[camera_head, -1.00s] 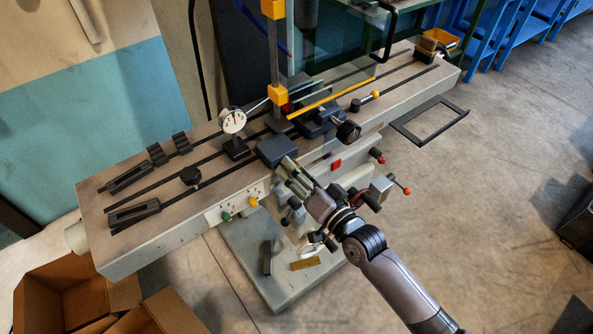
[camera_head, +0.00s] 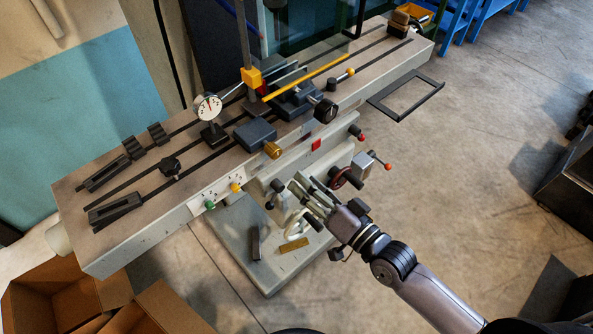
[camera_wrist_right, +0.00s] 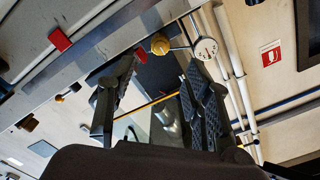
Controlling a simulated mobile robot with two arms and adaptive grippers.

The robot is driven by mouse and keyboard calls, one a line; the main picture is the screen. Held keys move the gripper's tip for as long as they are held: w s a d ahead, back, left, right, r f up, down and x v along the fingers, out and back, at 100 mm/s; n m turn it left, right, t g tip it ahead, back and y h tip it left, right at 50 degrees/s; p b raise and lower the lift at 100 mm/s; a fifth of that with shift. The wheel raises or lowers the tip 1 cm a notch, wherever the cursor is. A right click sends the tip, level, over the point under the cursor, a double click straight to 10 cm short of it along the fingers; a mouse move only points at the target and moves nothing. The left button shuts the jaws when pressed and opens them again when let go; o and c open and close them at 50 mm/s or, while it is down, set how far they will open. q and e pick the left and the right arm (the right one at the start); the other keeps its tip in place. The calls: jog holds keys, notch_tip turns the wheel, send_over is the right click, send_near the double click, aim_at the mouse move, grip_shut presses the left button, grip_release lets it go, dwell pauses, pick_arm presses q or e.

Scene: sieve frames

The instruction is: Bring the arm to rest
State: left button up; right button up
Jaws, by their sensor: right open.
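My right gripper (camera_head: 306,190) is open and empty in the head view. It hangs in front of the machine bench's front edge, above the grey base, apart from the brass knob (camera_head: 272,150) on the dark block (camera_head: 255,134). In the right wrist view, the fingers of this gripper (camera_wrist_right: 158,75) stand apart with nothing between them. The brass knob (camera_wrist_right: 160,43) and the dial gauge (camera_wrist_right: 205,48) show beyond the fingertips. My left gripper is in no view.
The long machine bench (camera_head: 80,235) carries clamps, the dial gauge (camera_head: 208,107) and a yellow-edged guard. A handwheel (camera_head: 346,178) and red-knobbed levers stick out near the gripper. Cardboard boxes (camera_head: 65,300) stand at lower left. The floor at right is mostly clear.

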jog(key=shift+s+d, duration=0.25)
jog(key=shift+s, duration=0.1)
dwell(0.3)
jog(key=d+f+g+h, duration=0.1)
jog(key=d+f+h, duration=0.25)
jog(key=f, duration=0.65)
jog(key=d+f+g+h, duration=0.15)
jog(key=d+f, duration=0.25)
jog(key=f, duration=0.6)
jog(key=s+d+f+n+g+h, duration=0.1)
jog(key=s+d+f+g, duration=0.15)
jog(key=f, duration=0.55)
jog(key=s+d+f+g+h, duration=0.1)
jog(key=s+d+f+h, duration=0.2)
jog(key=f, duration=0.4)
jog(key=s+d+f+n+g, duration=0.1)
jog(key=s+f, duration=0.4)
jog(key=s, duration=0.5)
jog(key=s+d+f+n+g+h, duration=0.1)
jog(key=s+f+g, duration=0.3)
jog(key=s, duration=0.6)
jog(key=s+d+f+g, duration=0.1)
jog(key=s+f+g, duration=0.1)
jog(key=s+f, duration=0.6)
jog(key=shift+s+d+f+n+g+h, duration=0.2)
jog(key=shift+s+f+n+g+h, duration=0.15)
jog(key=shift+s, duration=0.65)
